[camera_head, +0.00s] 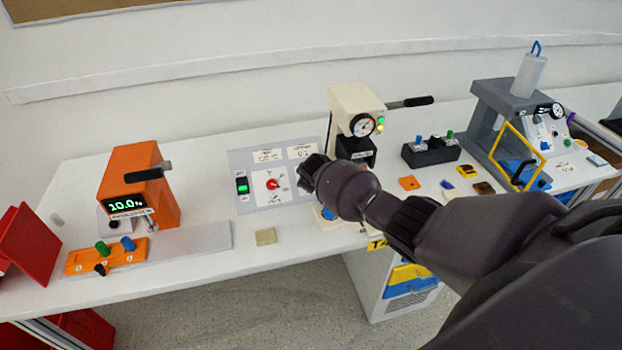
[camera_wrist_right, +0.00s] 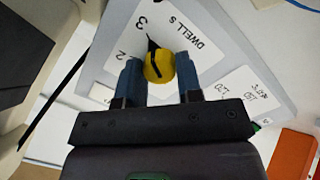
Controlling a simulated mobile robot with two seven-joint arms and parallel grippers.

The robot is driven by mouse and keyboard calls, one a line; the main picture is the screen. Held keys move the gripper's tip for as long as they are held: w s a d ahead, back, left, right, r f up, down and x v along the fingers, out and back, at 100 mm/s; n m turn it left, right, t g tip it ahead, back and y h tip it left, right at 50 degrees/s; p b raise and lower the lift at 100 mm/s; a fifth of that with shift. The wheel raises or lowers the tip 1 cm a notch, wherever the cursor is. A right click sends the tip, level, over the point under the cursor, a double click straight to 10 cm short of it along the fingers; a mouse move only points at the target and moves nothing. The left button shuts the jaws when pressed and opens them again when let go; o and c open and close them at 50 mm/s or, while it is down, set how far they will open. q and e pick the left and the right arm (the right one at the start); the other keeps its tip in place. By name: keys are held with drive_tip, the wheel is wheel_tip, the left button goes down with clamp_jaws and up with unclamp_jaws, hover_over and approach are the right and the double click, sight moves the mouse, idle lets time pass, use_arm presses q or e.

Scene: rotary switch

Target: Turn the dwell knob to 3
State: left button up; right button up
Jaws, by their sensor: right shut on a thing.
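The dwell knob (camera_wrist_right: 159,67) is yellow with a dark stripe and sits on a white dial plate (camera_wrist_right: 180,30) marked "DWELL s". My right gripper (camera_wrist_right: 160,80) is shut on the knob, with one blue-grey finger on each side of it. A thin black pointer at the knob's upper edge points towards the printed 3; the 2 is lower left of it. In the head view my right gripper (camera_head: 312,172) is at the right side of the grey control panel (camera_head: 240,158) and hides the dwell knob. My left gripper is not in view.
A red knob (camera_head: 271,184) and a green lit switch (camera_head: 242,186) are on the same panel, left of my right gripper. A cream press (camera_head: 352,103) with a gauge stands just behind. An orange machine (camera_head: 142,180) stands at the left. A beige block (camera_head: 265,237) lies in front.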

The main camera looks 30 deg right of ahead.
idle(0.3)
drive_tip(key=o, duration=0.6)
drive_tip(key=shift+o, duration=0.2)
drive_tip(key=shift+s+r, duration=0.1)
drive_tip(key=v, duration=1)
drive_tip(key=shift+r, duration=0.2)
drive_tip(key=shift+s+a, duration=0.1)
drive_tip(key=shift+s, duration=0.05)
